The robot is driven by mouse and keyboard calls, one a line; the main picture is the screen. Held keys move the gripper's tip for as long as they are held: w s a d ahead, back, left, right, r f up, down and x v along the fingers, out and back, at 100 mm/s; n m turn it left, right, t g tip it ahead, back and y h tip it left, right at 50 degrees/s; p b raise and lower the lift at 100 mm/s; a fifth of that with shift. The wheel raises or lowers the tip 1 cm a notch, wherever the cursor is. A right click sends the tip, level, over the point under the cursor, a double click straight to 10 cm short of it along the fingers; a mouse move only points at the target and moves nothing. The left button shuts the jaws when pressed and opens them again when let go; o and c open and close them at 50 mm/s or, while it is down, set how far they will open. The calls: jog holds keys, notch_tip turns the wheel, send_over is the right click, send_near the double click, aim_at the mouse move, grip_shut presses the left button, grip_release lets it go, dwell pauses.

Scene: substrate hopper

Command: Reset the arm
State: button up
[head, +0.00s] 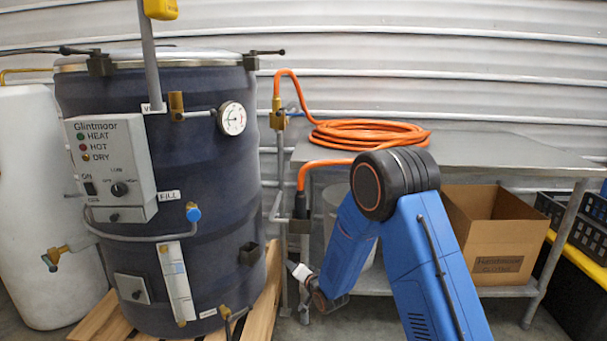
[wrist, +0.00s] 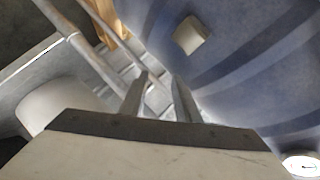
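My arm, blue with a black elbow joint, folds down in the middle of the head view. My gripper (head: 297,270) is small and pale there, low between the dark blue tank (head: 215,160) and the steel table, with its fingers hard to make out. In the wrist view, the two grey fingers of my gripper (wrist: 162,83) stand apart with a gap between them. The gripper is open and I see nothing held. The tank's curved wall (wrist: 240,70) fills the right of the wrist view, with a small pale block (wrist: 190,35) on it.
A steel table (head: 480,152) carries a coiled orange hose (head: 368,134). A cardboard box (head: 490,262) sits on its lower shelf. A wooden pallet (head: 267,300) lies under the tank. Black crates (head: 582,225) stand at the right. A white container (head: 35,210) stands at the left.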

jog(key=s+d+r+n+g+h, duration=0.1)
jog(key=s+d+r+h, duration=0.35)
jog(key=d+r, duration=0.85)
jog(key=s+d+r+n+g, duration=0.1)
jog(key=s+d+r, duration=0.3)
jog(key=s+d, duration=0.15)
jog(key=s+d+r+g, duration=0.1)
jog(key=s+d+r, duration=0.25)
jog(key=s, duration=0.35)
jog(key=s+d+r+n+g+h, duration=0.1)
jog(key=s+d, duration=0.2)
jog(key=s, duration=0.9)
jog(key=s+d+r+n+g, duration=0.1)
jog(key=s+d, duration=0.3)
jog(key=s, duration=0.7)
jog(key=s+d+r+g+h, duration=0.1)
jog(key=s+d+g, duration=0.2)
jog(key=s, duration=0.9)
jog(key=shift+s+d+n+h, duration=0.3)
jog(key=shift+d+n+h, duration=0.05)
jog(key=shift+d+n, duration=0.1)
